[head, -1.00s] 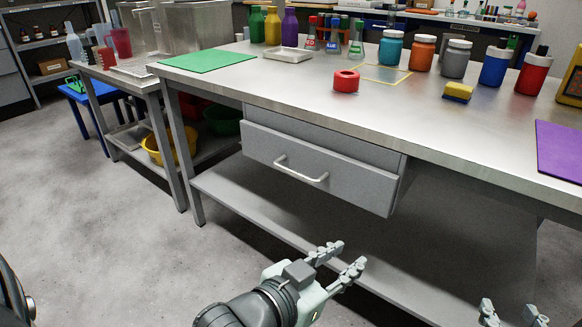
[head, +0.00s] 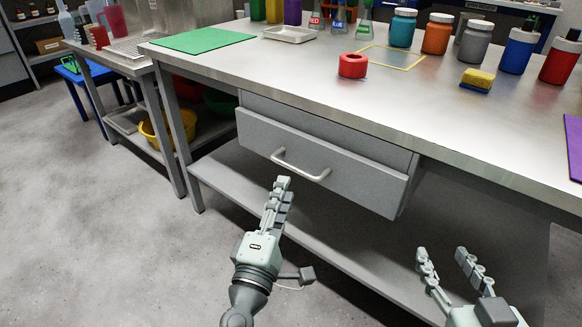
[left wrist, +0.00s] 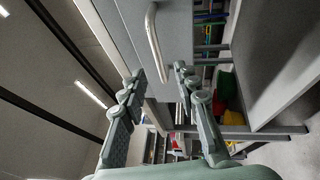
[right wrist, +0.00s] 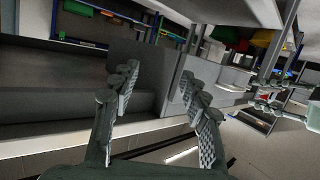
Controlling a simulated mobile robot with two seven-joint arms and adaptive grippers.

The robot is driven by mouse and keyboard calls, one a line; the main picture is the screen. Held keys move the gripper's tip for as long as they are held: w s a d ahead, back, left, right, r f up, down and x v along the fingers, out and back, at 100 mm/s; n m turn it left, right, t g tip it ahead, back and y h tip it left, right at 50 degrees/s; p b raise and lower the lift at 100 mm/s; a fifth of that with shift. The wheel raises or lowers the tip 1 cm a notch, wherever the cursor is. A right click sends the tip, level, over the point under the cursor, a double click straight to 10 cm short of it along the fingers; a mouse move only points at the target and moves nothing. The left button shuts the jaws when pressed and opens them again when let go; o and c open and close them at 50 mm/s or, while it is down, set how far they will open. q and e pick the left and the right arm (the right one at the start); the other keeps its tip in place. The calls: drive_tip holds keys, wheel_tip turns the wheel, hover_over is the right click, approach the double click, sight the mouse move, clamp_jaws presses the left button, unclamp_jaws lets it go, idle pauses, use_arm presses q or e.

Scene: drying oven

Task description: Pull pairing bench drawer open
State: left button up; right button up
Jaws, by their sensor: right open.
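The pairing bench (head: 215,70) has a grey drawer (head: 350,182) under its top, with a pale bar handle (head: 302,173) across the front. The drawer front sits close under the bench; I cannot tell any gap behind it. My left gripper (head: 281,186) is just in front of and below the handle, its fingers seen edge-on. In the left wrist view, its fingers (left wrist: 159,72) are apart and empty, with the handle (left wrist: 153,38) beyond the tips, not gripped. My right gripper (head: 442,253) is open and empty at lower right; its spread fingers also show in the right wrist view (right wrist: 160,75).
A lower shelf (head: 232,172) runs beneath the drawer. The floor at left is clear.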

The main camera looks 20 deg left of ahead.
sight(292, 167)
use_arm(q)
drive_tip(key=w, duration=0.3)
drive_tip(key=w+r+p, duration=0.1)
drive_tip(key=w, duration=0.2)
drive_tip(key=shift+w+a+r, duration=0.2)
drive_tip(key=shift+w, duration=0.35)
use_arm(e)
drive_tip(key=s+d+f+g+h, duration=0.2)
drive_tip(key=d+f+g, duration=0.1)
drive_tip(key=d+f, duration=0.2)
drive_tip(key=shift+s+f+m+g, duration=0.3)
drive_tip(key=shift+s+f+g, duration=0.1)
drive_tip(key=shift+f, duration=0.35)
use_arm(q)
drive_tip(key=shift+c, duration=0.4)
clamp_jaws()
